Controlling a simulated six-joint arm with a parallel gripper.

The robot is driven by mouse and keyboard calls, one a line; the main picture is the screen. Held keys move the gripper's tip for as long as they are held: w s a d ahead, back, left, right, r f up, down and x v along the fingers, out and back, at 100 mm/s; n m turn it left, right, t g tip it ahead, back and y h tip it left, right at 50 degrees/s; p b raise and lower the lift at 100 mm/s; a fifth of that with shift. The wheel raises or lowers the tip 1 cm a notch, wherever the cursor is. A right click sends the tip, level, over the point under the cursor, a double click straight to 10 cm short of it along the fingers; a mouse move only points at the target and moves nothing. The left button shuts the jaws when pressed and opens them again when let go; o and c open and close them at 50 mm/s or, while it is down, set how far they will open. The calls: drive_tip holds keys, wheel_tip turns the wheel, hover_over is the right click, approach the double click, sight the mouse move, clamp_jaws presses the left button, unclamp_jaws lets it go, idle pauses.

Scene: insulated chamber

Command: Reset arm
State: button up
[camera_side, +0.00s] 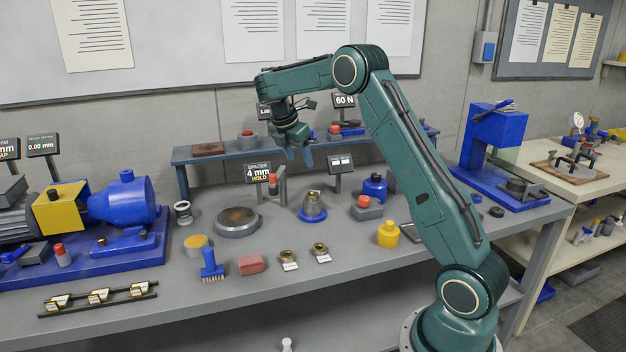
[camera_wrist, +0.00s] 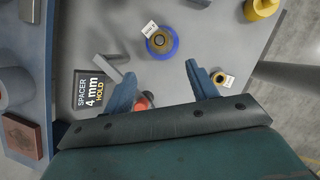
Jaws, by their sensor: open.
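My gripper (camera_side: 300,150) hangs from the bent arm above the back part of the grey workbench (camera_side: 190,265), pointing down in the side view. In the wrist view its two blue fingers (camera_wrist: 163,90) stand well apart with nothing between them but the view of the bench below. It is open and empty, and apart from everything on the bench. Below it are a blue-based round fixture (camera_side: 313,206) and a dark display reading "SPACER 4 mm HOLD" (camera_side: 258,172). The fixture, carrying a small tag, also shows in the wrist view (camera_wrist: 161,42).
A blue motor assembly (camera_side: 125,203) stands at the left and a blue press (camera_side: 495,145) at the right. A raised shelf (camera_side: 225,154) runs behind. A round plate (camera_side: 237,222), blue brush (camera_side: 211,263), red block (camera_side: 251,264) and yellow container (camera_side: 388,234) stand on the bench. Its front edge is mostly clear.

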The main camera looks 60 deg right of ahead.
drive_tip(key=s+a+r+m+t+y, duration=0.1)
drive_tip(key=s+a+r+m+t, duration=0.1)
drive_tip(key=s+a+r+m, duration=0.45)
drive_tip(key=s+a+r+m+t, duration=0.15)
drive_tip(key=s+a+r, duration=0.3)
drive_tip(key=a, duration=0.55)
drive_tip(key=s+a+f+m+t+y, duration=0.3)
drive_tip(key=s+a+m, duration=0.3)
drive_tip(key=s+a, duration=0.7)
drive_tip(key=s+f, duration=0.1)
drive_tip(key=s, duration=0.3)
drive_tip(key=shift+a+f+m, duration=0.15)
drive_tip(key=shift+a+m, duration=0.1)
drive_tip(key=shift+m, duration=0.15)
